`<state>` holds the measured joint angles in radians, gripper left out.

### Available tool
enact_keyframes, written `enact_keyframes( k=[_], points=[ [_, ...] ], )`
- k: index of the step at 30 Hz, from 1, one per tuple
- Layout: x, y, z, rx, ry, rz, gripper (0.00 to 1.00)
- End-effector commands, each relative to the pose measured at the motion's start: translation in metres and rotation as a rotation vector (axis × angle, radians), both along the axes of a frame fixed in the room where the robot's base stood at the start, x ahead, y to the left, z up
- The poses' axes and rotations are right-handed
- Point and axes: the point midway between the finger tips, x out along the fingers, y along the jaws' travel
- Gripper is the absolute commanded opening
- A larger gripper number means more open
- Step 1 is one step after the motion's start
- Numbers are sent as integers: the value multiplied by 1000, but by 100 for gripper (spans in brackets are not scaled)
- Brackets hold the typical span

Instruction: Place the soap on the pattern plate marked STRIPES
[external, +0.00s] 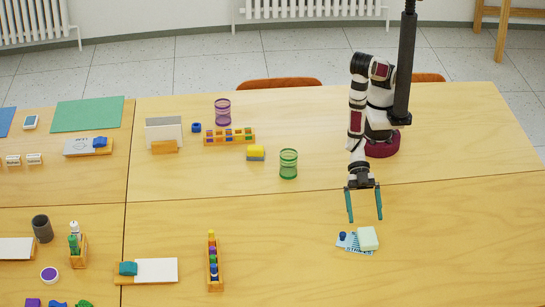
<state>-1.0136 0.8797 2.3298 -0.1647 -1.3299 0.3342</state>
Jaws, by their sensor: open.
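A pale mint block, which looks like the soap (368,238), rests over the right part of a small blue-and-white striped plate (352,246). Lettering runs along the plate's front edge; it is too small to read with certainty. A small dark blue piece (343,236) sits at the plate's left end. My gripper (365,220) points down with its two teal fingers wide apart, just behind and above the block. Nothing is between the fingers. The block's exact contact with the plate is hard to tell from this angle.
Left of the plate stand a rack of coloured pieces (214,265) and a white card with a teal block (157,270). Farther back are a green mesh cup (288,163), a yellow-and-grey block (256,153) and a purple mesh cup (222,111). The table right of the plate is clear.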

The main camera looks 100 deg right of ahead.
Motion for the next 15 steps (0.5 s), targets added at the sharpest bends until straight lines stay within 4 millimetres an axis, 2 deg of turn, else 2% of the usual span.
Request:
enact_keyframes(
  k=[3,6,12,14,15],
  points=[
    [1,-23,13,0,1,-3,99],
    [1,-35,20,0,0,-4,99],
    [2,-42,23,-3,-1,-5,99],
    [19,-47,26,-29,-7,-58,99],
    [42,-55,30,-68,-9,-134,99]
  ],
)
